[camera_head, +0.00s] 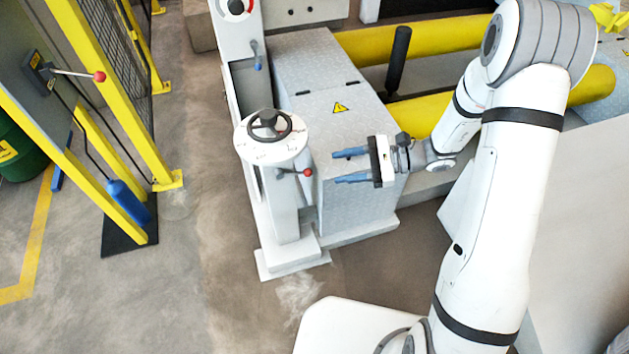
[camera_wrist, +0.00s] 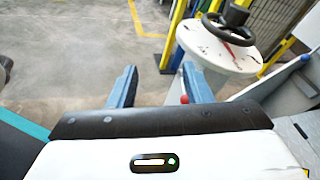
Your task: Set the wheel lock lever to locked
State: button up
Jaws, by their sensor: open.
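The wheel lock lever (camera_head: 296,172) is a short dark lever with a red ball end, on the column just below the handwheel's dial. Its red ball (camera_wrist: 184,99) also shows in the wrist view, beside the inner side of the right finger; the rest of the lever is hidden there. The black handwheel (camera_head: 269,125) sits on a round white dial with a red mark. My gripper (camera_head: 334,167) has two blue fingers, open and empty. It is to the right of the lever, pointing left toward it, apart from it in the head view.
A grey cabinet (camera_head: 335,120) with a yellow warning sign stands behind the column. A yellow guard frame (camera_head: 120,90) at left carries another red-ball lever (camera_head: 99,76). A lever with a blue end (camera_head: 256,60) is on the rear post. Floor left of the column is clear.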

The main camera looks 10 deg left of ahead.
aim_at(294, 173)
jog(key=w+a+f+m+t+y+b, duration=0.1)
jog(key=w+f+m+t+y+b, duration=0.35)
jog(key=f, duration=0.85)
jog(key=w+a+m+h, duration=0.1)
jog(key=a, duration=0.7)
jog(key=shift+r, duration=0.15)
jog(key=shift+h, duration=0.25)
jog(key=shift+c, duration=0.2)
jog(key=shift+w, duration=0.1)
grip_shut()
